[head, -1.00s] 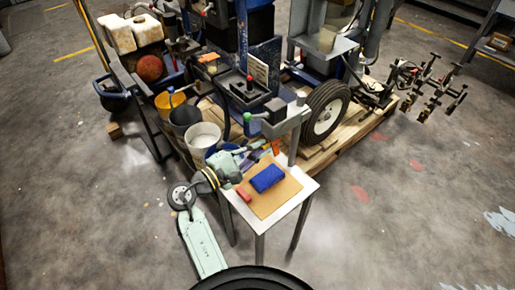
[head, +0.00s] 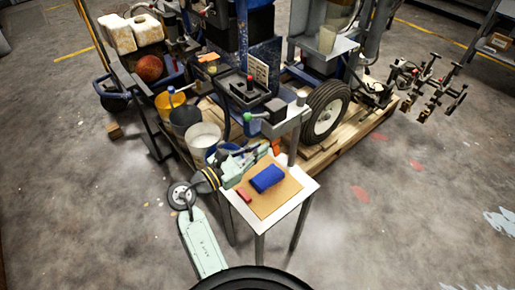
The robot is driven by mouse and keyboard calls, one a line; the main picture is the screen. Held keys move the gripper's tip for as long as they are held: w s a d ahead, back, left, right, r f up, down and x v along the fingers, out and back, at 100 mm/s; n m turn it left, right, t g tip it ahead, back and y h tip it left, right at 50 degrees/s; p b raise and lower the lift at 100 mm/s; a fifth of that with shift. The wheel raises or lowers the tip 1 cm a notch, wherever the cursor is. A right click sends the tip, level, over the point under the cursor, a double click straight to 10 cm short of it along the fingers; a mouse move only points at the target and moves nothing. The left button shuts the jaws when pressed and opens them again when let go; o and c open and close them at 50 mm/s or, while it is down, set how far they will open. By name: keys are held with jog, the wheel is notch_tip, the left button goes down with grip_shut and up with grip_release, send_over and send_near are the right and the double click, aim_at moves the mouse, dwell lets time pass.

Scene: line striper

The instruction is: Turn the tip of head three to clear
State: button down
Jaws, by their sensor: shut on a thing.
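My gripper (head: 257,154) reaches in from the left over the back edge of a small white table (head: 308,188). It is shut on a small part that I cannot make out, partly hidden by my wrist. A small orange piece (head: 276,147) shows just beyond my fingers; whether they touch it is unclear. A grey bracket (head: 290,122) with a green knob stands above and behind my gripper. Several dark heads with yellowish ends (head: 428,88) stand on the frame at the right, well away from my gripper. No label marks out head three.
A blue cloth-like block (head: 267,178) and a small red block (head: 244,195) lie on the table's brown board (head: 283,198). Buckets, including a white one (head: 203,136), stand behind my arm. A black tyre (head: 327,111) is close behind the table. The right floor is open.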

jog(key=shift+d+n, duration=0.1)
jog(key=shift+n, duration=0.5)
jog(key=c, duration=1.6)
grip_release()
jog(key=shift+c, duration=0.2)
jog(key=o, duration=0.6)
jog(key=shift+c, duration=0.2)
jog(key=v, duration=0.7)
